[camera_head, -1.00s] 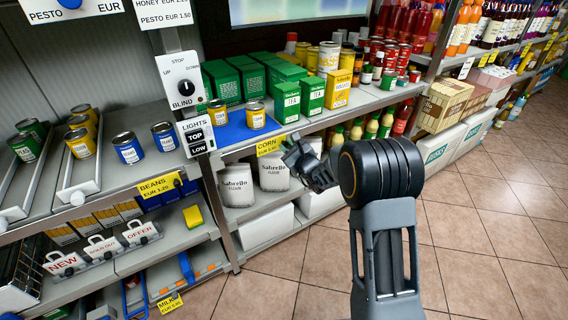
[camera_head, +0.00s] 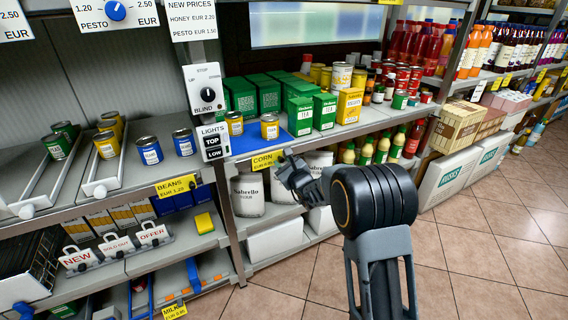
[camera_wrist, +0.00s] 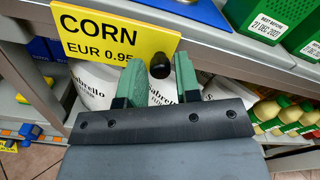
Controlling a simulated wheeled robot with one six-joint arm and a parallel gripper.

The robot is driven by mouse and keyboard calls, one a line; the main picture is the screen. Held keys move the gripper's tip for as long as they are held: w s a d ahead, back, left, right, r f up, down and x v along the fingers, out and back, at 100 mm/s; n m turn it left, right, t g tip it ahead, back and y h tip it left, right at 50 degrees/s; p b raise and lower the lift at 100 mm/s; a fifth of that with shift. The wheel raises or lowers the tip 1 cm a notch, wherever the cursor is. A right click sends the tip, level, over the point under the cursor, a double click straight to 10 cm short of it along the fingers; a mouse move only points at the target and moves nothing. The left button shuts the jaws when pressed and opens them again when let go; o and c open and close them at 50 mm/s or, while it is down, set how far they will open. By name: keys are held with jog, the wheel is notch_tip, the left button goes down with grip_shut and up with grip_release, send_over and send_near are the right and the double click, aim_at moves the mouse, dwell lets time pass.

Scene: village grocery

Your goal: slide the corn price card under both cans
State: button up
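The yellow corn price card (camera_head: 267,160) hangs on the shelf's front edge, below the right one of two yellow cans. It also shows large in the wrist view (camera_wrist: 112,38). The left can (camera_head: 234,123) and right can (camera_head: 270,126) stand upright on a blue mat (camera_head: 246,143). My gripper (camera_head: 287,167) is just right of the card in the head view. In the wrist view its green fingers (camera_wrist: 157,80) are apart, with a dark round knob (camera_wrist: 159,66) between them at the card's lower right. I see no clear contact with the knob.
Green tea boxes (camera_head: 300,116) stand right of the cans. A post with light switches (camera_head: 213,141) and a blind dial is at the left. Flour bags (camera_head: 249,196) sit on the shelf below. The floor at right is clear.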

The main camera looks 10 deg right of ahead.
jog(key=shift+o, duration=1.3)
jog(key=p+v, duration=0.1)
jog(key=v, duration=1.2)
jog(key=shift+s+p, duration=0.35)
jog(key=shift+s, duration=0.05)
jog(key=shift+d, duration=0.1)
